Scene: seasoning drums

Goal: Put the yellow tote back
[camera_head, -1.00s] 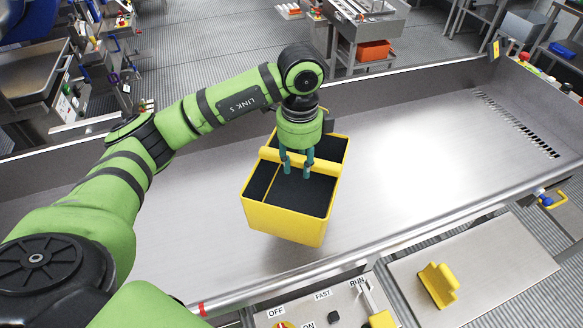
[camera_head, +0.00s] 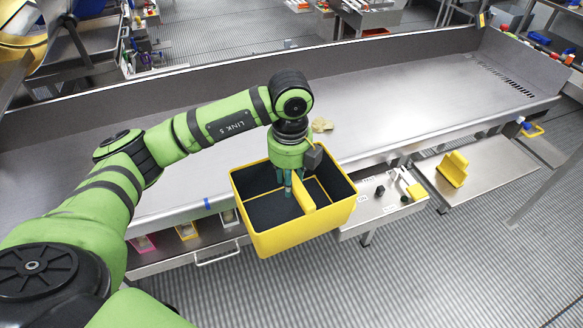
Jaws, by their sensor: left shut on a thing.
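The yellow tote (camera_head: 310,232) is an open box with a dark inside and a yellow bar across its middle. It hangs at the front edge of the long steel table, overlapping the edge and the grey floor in the camera_head view. My left gripper (camera_head: 289,188) points down from above and is shut on the tote at its middle bar. The fingertips reach inside the box, and their exact contact is partly hidden. The tote looks close to level. My right gripper is not in view.
The steel table (camera_head: 400,110) is mostly bare, with a small beige pile (camera_head: 321,125) behind my wrist. A control panel (camera_head: 372,205) is right of the tote. A side shelf (camera_head: 490,180) holds a yellow bracket (camera_head: 453,168). A drawer handle (camera_head: 217,257) is at lower left.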

